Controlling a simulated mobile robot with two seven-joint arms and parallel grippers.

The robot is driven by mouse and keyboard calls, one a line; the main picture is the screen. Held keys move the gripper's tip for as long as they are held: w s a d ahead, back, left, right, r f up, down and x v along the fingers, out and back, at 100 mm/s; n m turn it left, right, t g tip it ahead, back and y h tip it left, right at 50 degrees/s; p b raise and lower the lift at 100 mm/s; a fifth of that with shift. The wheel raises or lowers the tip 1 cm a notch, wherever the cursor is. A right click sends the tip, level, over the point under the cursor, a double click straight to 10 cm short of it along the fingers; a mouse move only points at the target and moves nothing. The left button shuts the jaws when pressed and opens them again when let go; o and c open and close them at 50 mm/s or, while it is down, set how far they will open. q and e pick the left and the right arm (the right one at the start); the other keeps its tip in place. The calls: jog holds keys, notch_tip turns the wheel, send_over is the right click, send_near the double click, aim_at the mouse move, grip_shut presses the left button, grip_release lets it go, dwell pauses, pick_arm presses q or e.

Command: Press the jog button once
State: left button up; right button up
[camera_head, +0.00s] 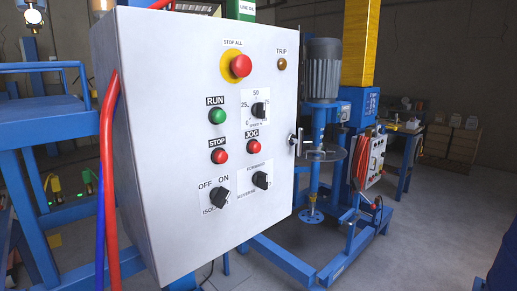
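A white control box (150,130) fills the left and middle of the head view, its front panel facing me. The jog button (253,147) is a round red button under the label "JOG", right of the middle of the panel. A similar red stop button (219,156) lies to its left under the label "STOP". A green run button (217,116) is above the stop button. Nothing covers the jog button. Neither of my grippers can be seen in this view.
A large red stop-all button (241,66) on a yellow ring is above. Black knobs (261,110) and (261,180) sit above and below the jog button; another black knob (219,198) is at lower left. A metal latch (294,142) juts from the right edge. The mixer motor (322,70) stands behind.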

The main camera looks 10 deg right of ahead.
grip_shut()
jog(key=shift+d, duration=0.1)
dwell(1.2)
